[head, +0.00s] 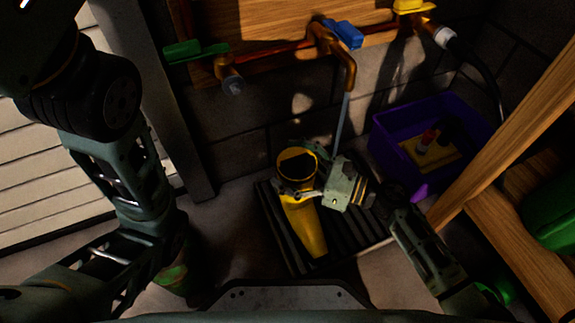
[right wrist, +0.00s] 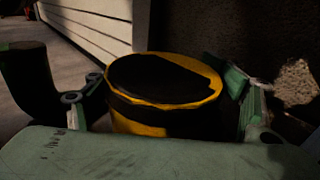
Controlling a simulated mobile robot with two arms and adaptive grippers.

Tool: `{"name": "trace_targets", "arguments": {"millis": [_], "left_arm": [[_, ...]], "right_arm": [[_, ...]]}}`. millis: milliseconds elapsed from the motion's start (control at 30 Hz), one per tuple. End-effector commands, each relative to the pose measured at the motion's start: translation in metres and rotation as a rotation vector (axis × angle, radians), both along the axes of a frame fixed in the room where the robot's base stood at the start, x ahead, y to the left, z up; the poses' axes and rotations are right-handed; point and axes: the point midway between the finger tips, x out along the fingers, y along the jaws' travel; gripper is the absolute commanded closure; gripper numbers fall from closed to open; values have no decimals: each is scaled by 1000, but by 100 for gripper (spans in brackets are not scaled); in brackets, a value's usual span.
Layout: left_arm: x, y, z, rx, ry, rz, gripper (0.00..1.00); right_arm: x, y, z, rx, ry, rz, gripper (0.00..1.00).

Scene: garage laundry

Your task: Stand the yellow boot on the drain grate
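The yellow boot (head: 306,229) is at the drain grate (head: 348,229), its dark round opening facing up and its foot pointing toward me. It looks upright; whether its sole rests fully on the black slats is hidden. My right gripper (head: 298,184) comes from the right with its fingers around the upper shaft, below the rim. In the right wrist view the boot's yellow rim (right wrist: 163,83) lies between the two fingers (right wrist: 165,92), which bend in close against its sides. My left arm shows at the left, but its fingers do not.
A purple bin (head: 390,150) with things inside stands right of the grate. Copper pipes with a green valve handle (head: 195,52) and a blue one (head: 344,34) run along the wall above. A wooden frame (head: 515,140) borders the right. Bare floor lies left of the grate.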

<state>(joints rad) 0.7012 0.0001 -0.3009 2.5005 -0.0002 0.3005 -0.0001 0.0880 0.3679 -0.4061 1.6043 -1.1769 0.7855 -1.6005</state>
Motion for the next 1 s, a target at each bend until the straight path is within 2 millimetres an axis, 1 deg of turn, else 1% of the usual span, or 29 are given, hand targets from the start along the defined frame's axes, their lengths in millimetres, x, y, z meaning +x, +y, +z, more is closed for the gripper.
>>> {"name": "trace_targets", "arguments": {"millis": [33,100,367,467,567,800,900,1000], "left_arm": [[0,0,0,0,0,0,60],[0,0,0,0,0,0,60],[0,0,0,0,1,0,60],[0,0,4,0,1,0,60],[0,0,10,0,1,0,60],[1,0,26,0,2,1,60],[1,0,29,0,2,1,60],[1,0,30,0,2,1,60]], "right_arm": [[0,0,0,0,0,0,17],[0,0,0,0,0,0,14],[0,0,0,0,0,0,14],[-1,-2,2,-1,1,0,14],[-6,-15,3,-3,3,-2,14],[-22,-53,4,-3,1,-2,14],[-26,-63,3,-1,3,-1,14],[-28,-68,3,-1,0,0,14]]}}
